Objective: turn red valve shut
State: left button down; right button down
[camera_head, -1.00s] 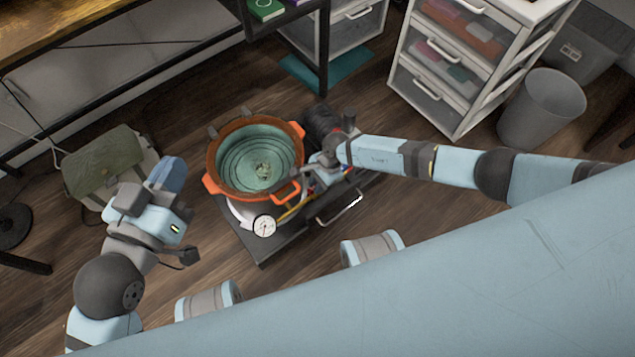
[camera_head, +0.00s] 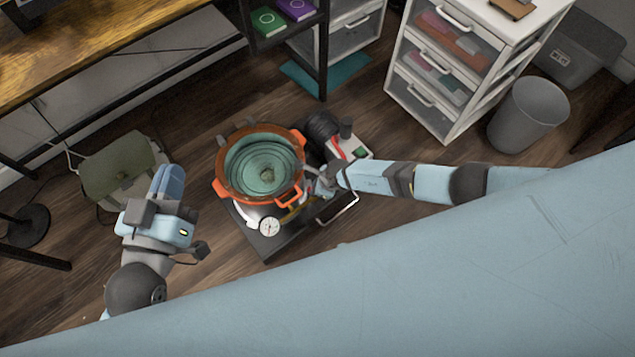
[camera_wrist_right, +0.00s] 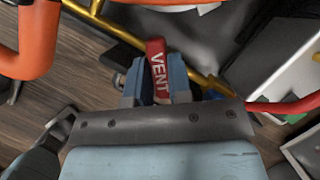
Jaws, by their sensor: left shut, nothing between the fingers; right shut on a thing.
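The red valve handle (camera_wrist_right: 158,68), lettered VENT, stands upright between the fingers of my right gripper (camera_wrist_right: 156,80) in the right wrist view. The gripper is shut on it, with a blue finger on each side. A brass pipe (camera_wrist_right: 118,32) runs behind the handle. In the head view my right gripper (camera_head: 318,184) reaches to the right side of the orange-rimmed pot, and the handle cannot be made out there. My left gripper (camera_head: 169,183) is shut and empty, well left of the pot, pointing away from me.
The orange pot (camera_head: 228,192) with a green inside sits on a dark wheeled cart (camera_head: 272,243) beside a round gauge (camera_head: 269,227). A green bag (camera_head: 118,165) lies at left. A white drawer unit (camera_head: 452,125) and a grey bin (camera_head: 527,115) stand at right.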

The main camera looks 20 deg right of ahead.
jog(key=m+p, duration=0.2)
jog(key=m+t+h+p, duration=0.1)
jog(key=m+p, duration=0.1)
jog(key=shift+a+r+m, duration=0.1)
jog(key=shift+r+m, duration=0.1)
jog(key=shift+m, duration=0.1)
jog(key=shift+f+m+t+h+p, duration=0.15)
jog(key=shift+m+t+h+p, duration=0.2)
jog(key=shift+m, duration=0.35)
pick_arm(q)
jog(key=s+a+f+g+y, duration=0.2)
jog(key=a+f+g+y, duration=0.1)
jog(key=f, duration=0.5)
jog(key=shift+s+a+f+g, duration=0.35)
jog(key=shift+a+g, duration=0.3)
jog(key=shift+g, duration=0.25)
pick_arm(e)
jog(key=shift+s+f+m+h, duration=0.15)
jog(key=shift+m+h, duration=0.1)
jog(key=shift+m, duration=0.85)
jog(key=c, duration=1.1)
grip_release()
pick_arm(q)
jog(key=shift+w, duration=0.1)
pick_arm(e)
jog(key=shift+o, duration=0.3)
